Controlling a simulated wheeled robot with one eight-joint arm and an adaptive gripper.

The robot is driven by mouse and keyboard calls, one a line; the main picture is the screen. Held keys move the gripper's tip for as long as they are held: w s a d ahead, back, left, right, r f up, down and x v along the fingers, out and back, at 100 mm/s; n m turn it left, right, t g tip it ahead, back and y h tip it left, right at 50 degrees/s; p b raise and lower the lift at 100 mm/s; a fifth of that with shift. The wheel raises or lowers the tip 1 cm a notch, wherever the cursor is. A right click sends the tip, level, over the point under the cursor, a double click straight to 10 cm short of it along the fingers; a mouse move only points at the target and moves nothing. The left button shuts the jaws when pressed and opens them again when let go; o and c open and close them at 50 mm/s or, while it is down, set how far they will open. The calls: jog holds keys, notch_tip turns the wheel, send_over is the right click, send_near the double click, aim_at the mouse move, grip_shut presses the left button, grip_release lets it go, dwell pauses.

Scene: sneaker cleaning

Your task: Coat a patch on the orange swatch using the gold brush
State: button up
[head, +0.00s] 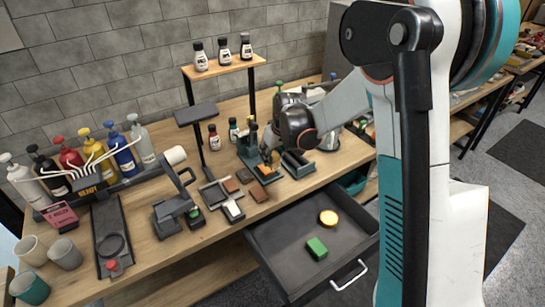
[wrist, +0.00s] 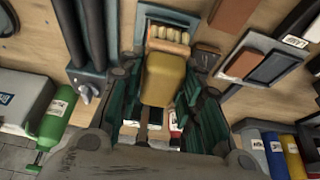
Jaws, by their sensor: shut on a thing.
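My gripper (wrist: 160,95) is shut on the gold brush (wrist: 163,78), whose pale bristles (wrist: 168,35) point toward the table's front edge in the wrist view. The brush is over or at a blue-grey framed holder (wrist: 185,19); I cannot tell whether the bristles touch it. In the head view my gripper (head: 266,151) is low over the worktable, and the brush is barely visible. The orange-brown swatch (head: 258,193) lies near the table's front edge, apart from the brush. It also shows in the wrist view (wrist: 232,15).
An open drawer (head: 290,235) holds a green block (head: 317,248) and a yellow round item (head: 328,217). A dark tray (head: 297,163) stands right of my gripper. A grey stand (head: 172,213) and pump bottles (head: 98,150) are left. A raised shelf (head: 225,68) stands behind.

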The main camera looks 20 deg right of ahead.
jog(key=shift+r+p, duration=0.9)
jog(key=shift+r, duration=0.8)
